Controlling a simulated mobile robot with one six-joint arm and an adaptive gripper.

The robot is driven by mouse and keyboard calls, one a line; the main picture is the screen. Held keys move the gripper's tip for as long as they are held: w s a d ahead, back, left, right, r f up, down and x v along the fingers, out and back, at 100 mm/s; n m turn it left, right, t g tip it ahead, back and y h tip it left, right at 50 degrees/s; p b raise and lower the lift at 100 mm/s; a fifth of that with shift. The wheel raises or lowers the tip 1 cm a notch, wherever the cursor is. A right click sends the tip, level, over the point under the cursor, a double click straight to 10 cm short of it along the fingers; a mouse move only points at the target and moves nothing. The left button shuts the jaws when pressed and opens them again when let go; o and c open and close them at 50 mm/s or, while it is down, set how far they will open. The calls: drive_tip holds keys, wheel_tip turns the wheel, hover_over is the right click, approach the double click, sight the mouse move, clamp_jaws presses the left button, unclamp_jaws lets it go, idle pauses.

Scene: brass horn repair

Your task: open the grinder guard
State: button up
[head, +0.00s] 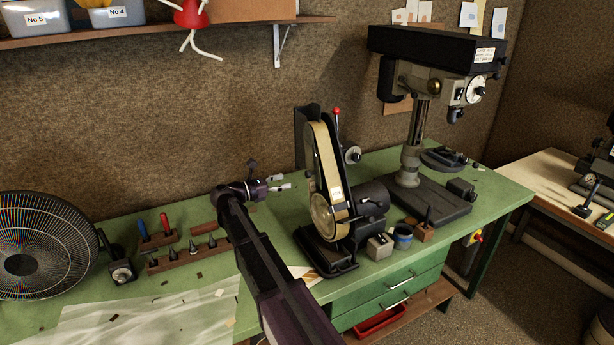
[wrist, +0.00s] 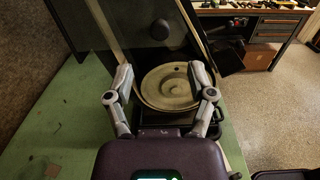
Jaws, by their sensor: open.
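The belt grinder (head: 324,185) stands upright on the green bench in the middle of the head view, with a tan belt and a round wheel low at its front. A dark upright plate (head: 312,120) and a red-knobbed lever (head: 337,112) show at its top. I cannot tell for certain which part is the guard. My gripper (head: 280,182) is open and empty, just left of the grinder. In the wrist view the open fingers (wrist: 163,78) stand either side of the grinder's pale round disc (wrist: 168,92); I cannot tell if they touch it.
A drill press (head: 410,170) stands right of the grinder. A small grey block (head: 380,246) and a blue pot (head: 403,236) sit close to the grinder's base. A fan (head: 40,245) and tool rack (head: 188,257) stand at left. A shelf (head: 150,35) overhangs the back left.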

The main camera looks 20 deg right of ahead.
sight(306, 175)
drive_tip(key=d, duration=0.9)
drive_tip(key=shift+w+d, duration=0.1)
drive_tip(key=shift+w, duration=0.05)
